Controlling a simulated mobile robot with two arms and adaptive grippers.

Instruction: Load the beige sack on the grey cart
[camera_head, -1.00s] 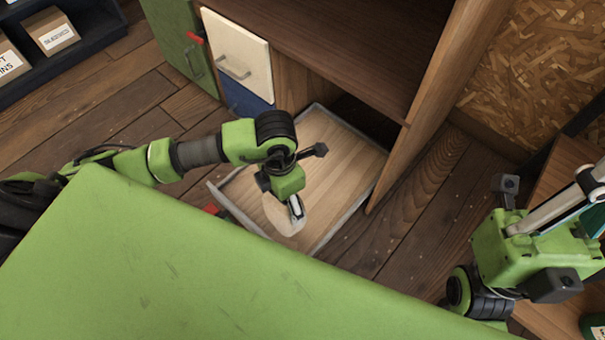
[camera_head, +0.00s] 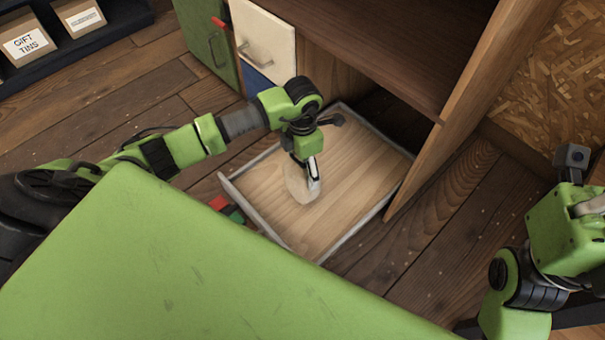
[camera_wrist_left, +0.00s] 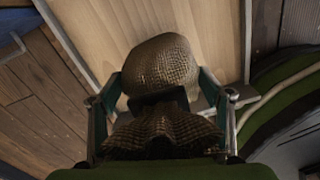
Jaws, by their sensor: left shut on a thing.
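The beige sack (camera_wrist_left: 162,65) is woven and rounded, and bulges out on both sides of my left gripper's grip in the left wrist view. It also shows as a pale shape (camera_head: 298,186) in the head view, partly covered by the fingers. My left gripper (camera_head: 313,178) is shut on the sack, over the deck of the low cart. The cart has a pale wooden deck and a grey rim (camera_head: 352,240). I cannot tell whether the sack touches the deck. My right gripper (camera_head: 590,205) is cut off at the right edge, so its jaws are unclear.
A wooden shelf unit (camera_head: 470,110) stands behind the cart, with a white drawer (camera_head: 264,42) and a green door (camera_head: 203,35). A red block (camera_head: 217,203) shows left of the cart. My green body covers the front. Wooden floor (camera_head: 445,205) lies open to the right.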

